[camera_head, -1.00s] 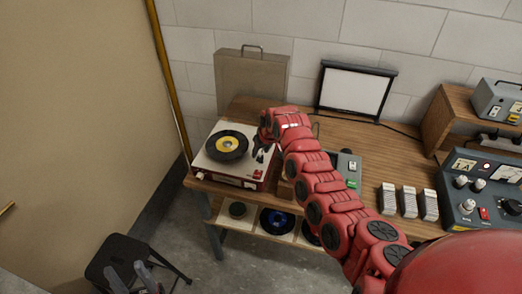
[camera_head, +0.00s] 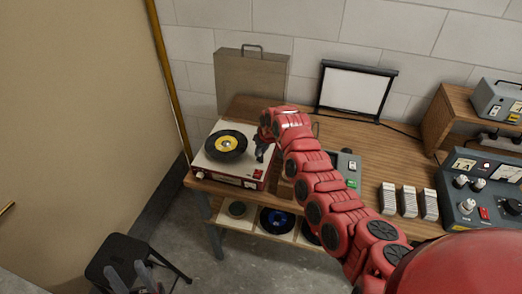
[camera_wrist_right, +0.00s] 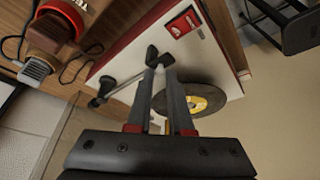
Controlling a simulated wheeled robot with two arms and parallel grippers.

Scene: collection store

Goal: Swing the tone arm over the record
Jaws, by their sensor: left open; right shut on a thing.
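The record player (camera_head: 210,165), with a white deck and red front, stands at the left end of the bench. A black record (camera_head: 227,145) with a yellow label lies on it; the record also shows in the right wrist view (camera_wrist_right: 208,92), partly hidden by a finger. The tone arm (camera_wrist_right: 125,82) runs from its dark pivot to a black head end between my fingertips, beside the record. My right gripper (camera_head: 261,152) is shut on the tone arm near that head end; its fingertips also show in the right wrist view (camera_wrist_right: 161,66). My left gripper (camera_head: 138,275) is open and empty, low over a stool.
The black stool (camera_head: 118,250) stands on the floor at left. Several discs (camera_head: 277,220) lie on the shelf below. A grey case (camera_head: 250,80) and white screen (camera_head: 354,92) stand behind. Slide boxes (camera_head: 408,202) and a control unit (camera_head: 484,190) are at right.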

